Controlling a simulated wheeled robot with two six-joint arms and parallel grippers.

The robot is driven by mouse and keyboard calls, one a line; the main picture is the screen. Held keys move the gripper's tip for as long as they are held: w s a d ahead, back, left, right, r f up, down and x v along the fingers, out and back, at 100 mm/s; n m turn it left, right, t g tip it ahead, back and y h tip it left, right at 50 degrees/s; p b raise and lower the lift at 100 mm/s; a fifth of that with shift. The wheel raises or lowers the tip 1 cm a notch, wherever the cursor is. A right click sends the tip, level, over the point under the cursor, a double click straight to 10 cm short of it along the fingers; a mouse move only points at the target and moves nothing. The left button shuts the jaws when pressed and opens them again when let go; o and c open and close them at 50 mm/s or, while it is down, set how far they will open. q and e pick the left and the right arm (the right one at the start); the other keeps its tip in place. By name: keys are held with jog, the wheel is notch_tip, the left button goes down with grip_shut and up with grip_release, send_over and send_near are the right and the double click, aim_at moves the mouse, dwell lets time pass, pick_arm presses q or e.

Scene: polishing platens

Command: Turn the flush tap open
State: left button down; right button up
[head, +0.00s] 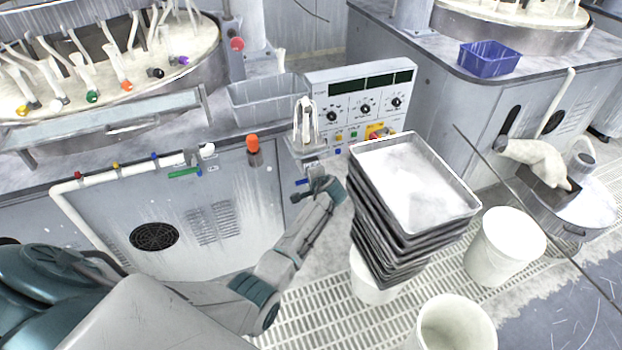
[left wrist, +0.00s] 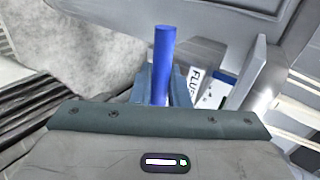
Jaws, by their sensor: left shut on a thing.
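The flush tap's blue handle (left wrist: 163,62) stands up between the fingers of my left gripper (left wrist: 158,92) in the left wrist view, and the gripper is shut on it. A white label with the letters "FLU" (left wrist: 195,82) is just right of the handle, partly cut off from sight. In the head view my left gripper (head: 318,188) is at the front of the machine, below the control panel. A bit of blue (head: 302,182) shows beside it, and the rest of the tap is hidden by the gripper. My right gripper is not in either view.
A stack of trays (head: 412,185) with white residue stands close to the right of my left gripper. White buckets (head: 505,247) stand on the grated floor. The control panel (head: 362,100) is above. A thin rod crosses the right side.

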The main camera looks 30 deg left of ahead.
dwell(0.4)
pick_arm(q)
jog(key=c, duration=1.5)
grip_release()
jog(key=shift+o, duration=0.2)
jog(key=b+v, duration=0.1)
jog(key=v, duration=1)
jog(key=shift+b, duration=0.4)
jog(key=shift+w+f, duration=0.15)
